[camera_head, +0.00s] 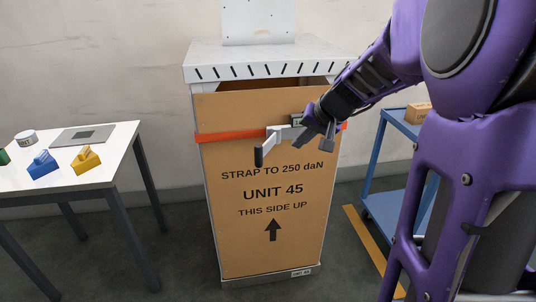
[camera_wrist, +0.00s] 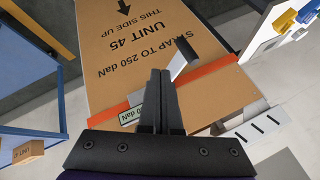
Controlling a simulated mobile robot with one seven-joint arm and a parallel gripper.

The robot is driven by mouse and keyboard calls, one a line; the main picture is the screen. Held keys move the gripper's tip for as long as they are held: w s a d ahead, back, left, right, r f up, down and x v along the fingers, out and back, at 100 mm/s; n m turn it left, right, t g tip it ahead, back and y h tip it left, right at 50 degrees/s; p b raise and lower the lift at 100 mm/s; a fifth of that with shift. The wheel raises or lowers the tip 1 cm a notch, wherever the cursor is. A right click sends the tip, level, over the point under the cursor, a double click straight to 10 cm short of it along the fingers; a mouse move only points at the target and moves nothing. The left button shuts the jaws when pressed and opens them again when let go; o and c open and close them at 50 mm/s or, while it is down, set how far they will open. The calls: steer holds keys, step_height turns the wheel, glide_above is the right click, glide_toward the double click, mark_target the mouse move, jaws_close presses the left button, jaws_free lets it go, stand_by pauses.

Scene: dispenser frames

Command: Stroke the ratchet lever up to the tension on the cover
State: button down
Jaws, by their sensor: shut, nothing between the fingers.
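A tall cardboard-brown unit (camera_head: 230,240) stands upright, with a cover reading "STRAP TO 250 daN", "UNIT 45" and "THIS SIDE UP". An orange strap (camera_head: 228,136) runs across it near the top. A grey ratchet with a lever (camera_head: 270,145) sits on the strap, its dark-gripped end pointing down and left. The lever also shows in the wrist view (camera_wrist: 184,62). A small green display (camera_wrist: 131,116) reading in daN is partly hidden behind my fingers; its number is not legible. My gripper (camera_head: 328,140) is shut and empty, just right of the lever, in front of the display.
A white table (camera_head: 115,160) at left holds a blue block (camera_head: 42,165), a yellow block (camera_head: 86,159), a tape roll and a grey plate. A blue cart (camera_head: 385,205) with a small carton (camera_head: 417,113) stands at right. Open floor lies between table and unit.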

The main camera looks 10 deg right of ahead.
mark_target(266, 147)
steer(key=w+a+f, duration=0.6)
steer(key=w+f, duration=0.1)
steer(key=f, duration=0.1)
steer(key=shift+w, duration=0.2)
stand_by(0.6)
